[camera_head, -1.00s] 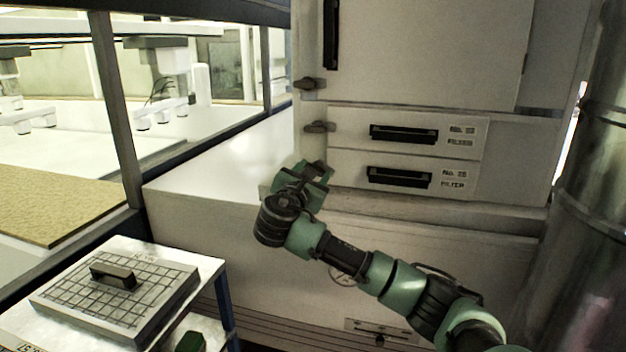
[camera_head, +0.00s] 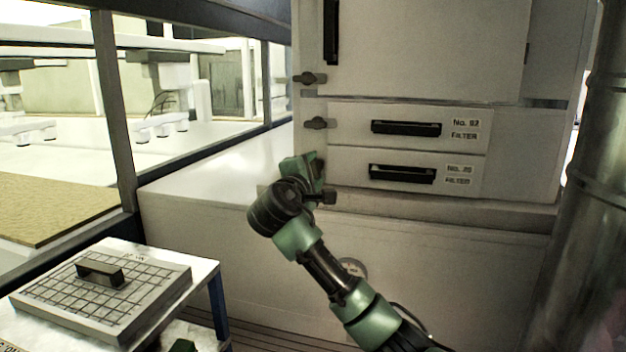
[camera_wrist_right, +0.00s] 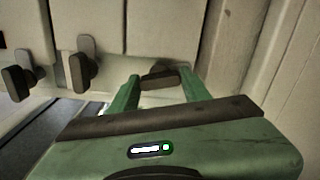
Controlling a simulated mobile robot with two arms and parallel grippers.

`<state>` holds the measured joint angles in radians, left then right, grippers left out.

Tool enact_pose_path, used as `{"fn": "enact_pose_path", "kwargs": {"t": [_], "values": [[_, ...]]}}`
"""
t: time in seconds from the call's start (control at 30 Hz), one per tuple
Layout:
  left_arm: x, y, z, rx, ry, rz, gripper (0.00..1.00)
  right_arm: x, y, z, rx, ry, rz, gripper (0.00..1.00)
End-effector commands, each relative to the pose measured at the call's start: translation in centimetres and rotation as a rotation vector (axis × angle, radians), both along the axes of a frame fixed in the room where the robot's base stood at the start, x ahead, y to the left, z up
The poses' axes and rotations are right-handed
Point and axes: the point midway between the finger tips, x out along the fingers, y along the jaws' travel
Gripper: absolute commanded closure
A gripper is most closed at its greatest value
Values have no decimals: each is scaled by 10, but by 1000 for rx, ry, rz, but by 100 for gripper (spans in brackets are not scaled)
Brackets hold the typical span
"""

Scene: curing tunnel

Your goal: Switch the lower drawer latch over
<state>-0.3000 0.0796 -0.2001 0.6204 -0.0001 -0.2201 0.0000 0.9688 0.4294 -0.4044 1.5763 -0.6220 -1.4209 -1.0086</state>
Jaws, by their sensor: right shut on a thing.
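The lower drawer (camera_head: 340,172) is the bottom one of two on the cabinet, labelled filter. My right gripper (camera_head: 316,168) is at its left edge in the head view and hides the lower drawer latch there. In the right wrist view the dark lower latch (camera_wrist_right: 160,78) sits between the fingertips of my right gripper (camera_wrist_right: 158,84), which is shut on it. This latch lies crosswise to the other two latches in that view. The upper drawer latch (camera_head: 318,123) points sideways in the head view.
Another latch (camera_head: 310,79) sits on the cabinet door above. Black handles (camera_head: 402,174) stick out from the drawers. A cart with a gridded plate (camera_head: 100,290) stands at lower left. A large metal pipe (camera_head: 590,200) rises at the right.

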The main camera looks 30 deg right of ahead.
Motion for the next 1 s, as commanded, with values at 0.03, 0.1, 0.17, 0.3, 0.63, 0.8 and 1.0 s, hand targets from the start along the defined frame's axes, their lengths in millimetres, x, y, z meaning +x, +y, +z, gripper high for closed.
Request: {"fn": "enact_pose_path", "kwargs": {"t": [0.03, 0.1, 0.17, 0.3, 0.63, 0.8, 1.0], "values": [[0, 0, -7, 0, 0, 0, 64, 0, 1, -5, 27, -25, 1, 93], [0, 0, -10, 0, 0, 0, 64, 0, 1, -4, 59, -64, 0, 93], [0, 0, -13, 0, 0, 0, 64, 1, 1, -4, 84, -93, 2, 93], [0, 0, -18, 0, 0, 0, 64, 0, 1, -3, 130, -147, 0, 93], [0, 0, -23, 0, 0, 0, 64, 0, 1, -2, 183, -208, 0, 93], [0, 0, -23, 0, 0, 0, 64, 0, 1, -2, 187, -213, 0, 93], [0, 0, -23, 0, 0, 0, 64, 0, 1, -2, 187, -213, 0, 93]]}}
